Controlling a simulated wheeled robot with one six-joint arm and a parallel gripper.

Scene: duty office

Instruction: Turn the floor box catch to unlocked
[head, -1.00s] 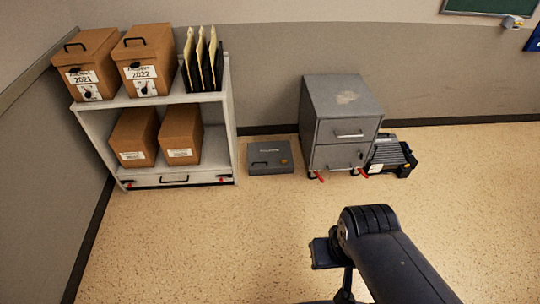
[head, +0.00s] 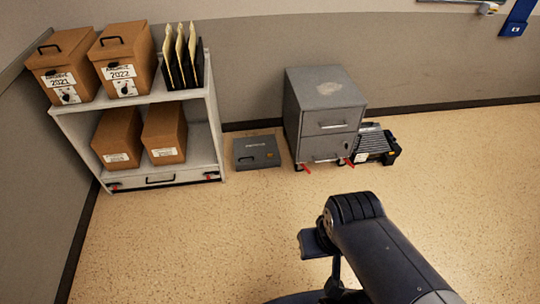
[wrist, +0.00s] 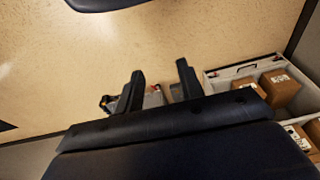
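The floor box (head: 257,150) is a flat dark grey box on the floor between the shelf unit and the grey cabinet. In the wrist view, which is upside down, a grey patch between the fingers looks like the floor box (wrist: 177,92). My gripper (wrist: 160,80) is open and empty, its two fingers apart. It is well away from the box. The head view shows my dark arm in front, but not the fingertips clearly.
A white shelf unit (head: 216,140) with brown boxes and folders stands left of the floor box. A grey two-drawer cabinet (head: 325,112) with red levers at its base stands right of it. A dark ribbed device (head: 377,146) lies beyond. The floor (head: 200,235) in front is clear.

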